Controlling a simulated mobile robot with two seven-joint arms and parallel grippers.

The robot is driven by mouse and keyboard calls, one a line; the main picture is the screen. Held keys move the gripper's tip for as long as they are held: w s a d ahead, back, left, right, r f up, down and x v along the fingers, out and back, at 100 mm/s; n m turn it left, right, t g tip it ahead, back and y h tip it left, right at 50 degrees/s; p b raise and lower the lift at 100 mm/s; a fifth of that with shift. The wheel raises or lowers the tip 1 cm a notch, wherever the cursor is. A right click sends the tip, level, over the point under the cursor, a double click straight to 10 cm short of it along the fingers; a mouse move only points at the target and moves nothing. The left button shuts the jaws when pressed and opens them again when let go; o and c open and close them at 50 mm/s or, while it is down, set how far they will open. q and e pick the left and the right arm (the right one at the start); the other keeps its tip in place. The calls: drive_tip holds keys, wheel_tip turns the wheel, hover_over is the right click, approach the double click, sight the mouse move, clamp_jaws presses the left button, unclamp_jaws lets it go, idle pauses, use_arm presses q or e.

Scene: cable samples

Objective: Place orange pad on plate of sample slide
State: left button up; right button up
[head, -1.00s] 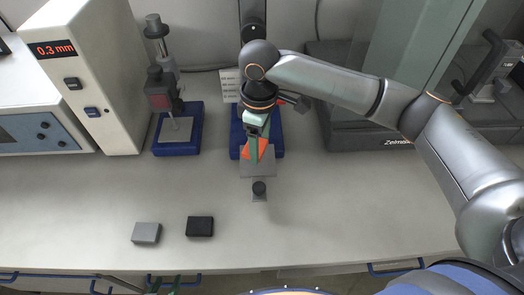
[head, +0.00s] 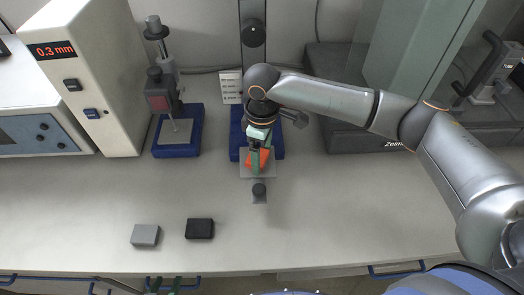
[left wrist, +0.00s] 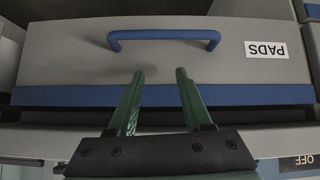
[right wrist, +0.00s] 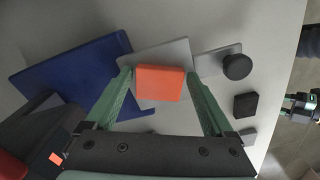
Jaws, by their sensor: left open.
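The orange pad (right wrist: 160,83) lies between the fingertips of my right gripper (right wrist: 159,76) in the right wrist view. The grey plate (right wrist: 172,53) of the sample slide is beneath it. In the head view the pad (head: 258,160) is low over the plate (head: 246,172), with the right gripper (head: 258,155) straight above it. The fingers are spread about as wide as the pad; I cannot tell whether they press on it, or whether it touches the plate. The slide's black knob (right wrist: 237,66) stands on a smaller plate. My left gripper (left wrist: 160,72) is open and empty before a drawer.
The drawer has a blue handle (left wrist: 163,35) and a PADS label (left wrist: 266,50). A grey block (head: 146,235) and a black block (head: 200,228) lie at the counter's front. The blue base (head: 236,135) is behind the plate. A gauge stand (head: 177,135) is to the left.

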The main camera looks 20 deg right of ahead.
sight(262, 157)
use_arm(q)
drive_tip(key=shift+a+f, duration=0.15)
use_arm(e)
drive_tip(key=shift+o, duration=0.7)
use_arm(q)
drive_tip(key=shift+f, duration=0.1)
use_arm(e)
drive_tip(key=shift+r, duration=0.2)
use_arm(q)
drive_tip(key=shift+s+a+r+p, duration=0.2)
drive_tip(key=shift+a+r+p, duration=0.05)
drive_tip(key=shift+r+p, duration=0.3)
use_arm(e)
wheel_tip(262, 157, up, 12)
